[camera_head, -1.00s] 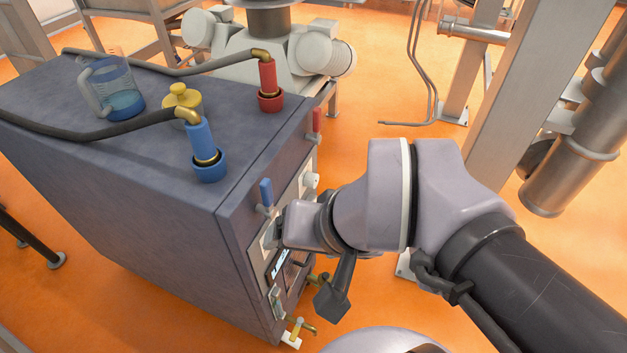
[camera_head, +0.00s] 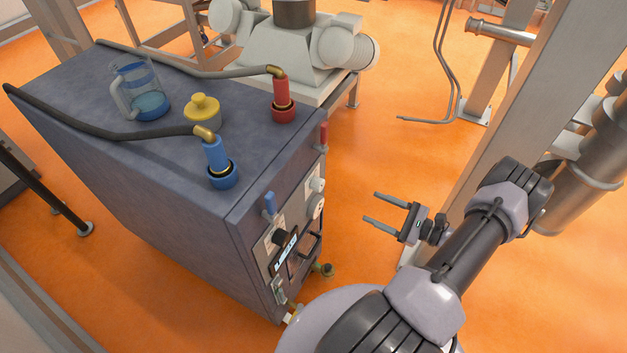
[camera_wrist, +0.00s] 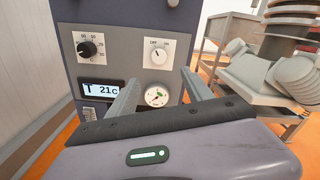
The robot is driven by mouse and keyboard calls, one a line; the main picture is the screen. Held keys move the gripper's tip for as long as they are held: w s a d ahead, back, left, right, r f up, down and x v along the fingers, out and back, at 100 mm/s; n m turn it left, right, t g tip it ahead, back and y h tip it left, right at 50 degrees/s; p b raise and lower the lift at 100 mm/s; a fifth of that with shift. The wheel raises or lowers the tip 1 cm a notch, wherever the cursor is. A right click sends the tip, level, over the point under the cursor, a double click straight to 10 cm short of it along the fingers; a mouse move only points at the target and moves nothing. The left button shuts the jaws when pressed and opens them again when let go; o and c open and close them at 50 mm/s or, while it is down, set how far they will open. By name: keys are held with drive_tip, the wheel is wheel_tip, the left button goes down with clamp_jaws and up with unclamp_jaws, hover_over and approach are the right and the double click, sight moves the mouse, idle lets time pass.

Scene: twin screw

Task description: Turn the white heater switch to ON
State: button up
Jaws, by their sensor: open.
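The white heater switch (camera_wrist: 158,56) is a round knob on a pale square plate at the upper right of the panel in the wrist view.
The dark blue heater cabinet (camera_head: 170,205) carries a black dial (camera_wrist: 87,50) and a display (camera_wrist: 101,90) reading about 21c. Blue (camera_head: 269,203) and red (camera_head: 323,135) levers stick out above the panel.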

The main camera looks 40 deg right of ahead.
sight(322, 186)
drive_tip(key=b+x, duration=0.3)
drive_tip(key=x, duration=1.3)
drive_tip(key=shift+w+a, duration=0.25)
drive_tip(key=shift+w, duration=0.05)
drive_tip(key=shift+c, duration=0.2)
clamp_jaws()
drive_tip(key=shift+m, duration=0.4)
drive_tip(key=m, duration=0.4)
drive_tip(key=shift+m, duration=0.4)
drive_tip(key=m, duration=0.6)
drive_tip(key=shift+m, duration=0.3)
